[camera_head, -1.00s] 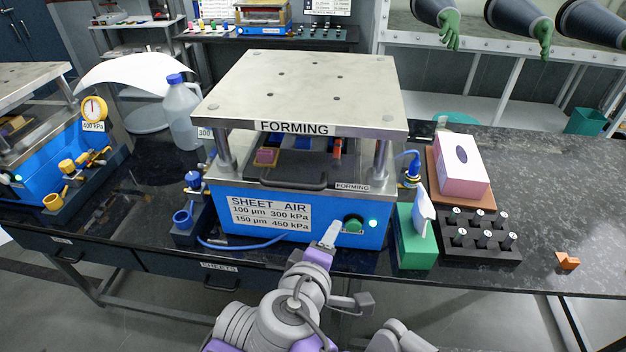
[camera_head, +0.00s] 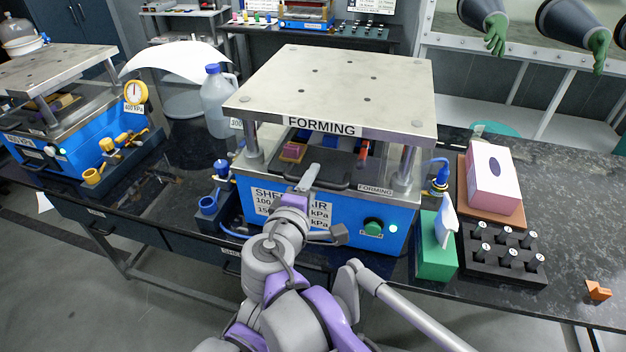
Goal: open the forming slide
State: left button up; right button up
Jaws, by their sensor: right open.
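The forming press (camera_head: 318,208) is a blue box with a steel top plate labelled FORMING. Its forming slide (camera_head: 338,172) is a dark tray under that plate, with a dark handle along its front edge; the slide sits inside the press. My right gripper (camera_head: 306,178) is open at the press front, over the left part of the handle in the picture. It hides part of the handle and the SHEET AIR label. I cannot tell whether the fingers touch the handle. My left gripper is not in view.
A green button (camera_head: 373,226) is on the press front. A green box (camera_head: 434,246), a black rack of vials (camera_head: 503,257) and a tissue box (camera_head: 493,180) stand to the right. A second press (camera_head: 60,130) is farther left.

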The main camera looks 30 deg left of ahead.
jog(key=shift+w+f, duration=0.1)
jog(key=shift+w, duration=0.3)
grip_shut()
dwell(1.2)
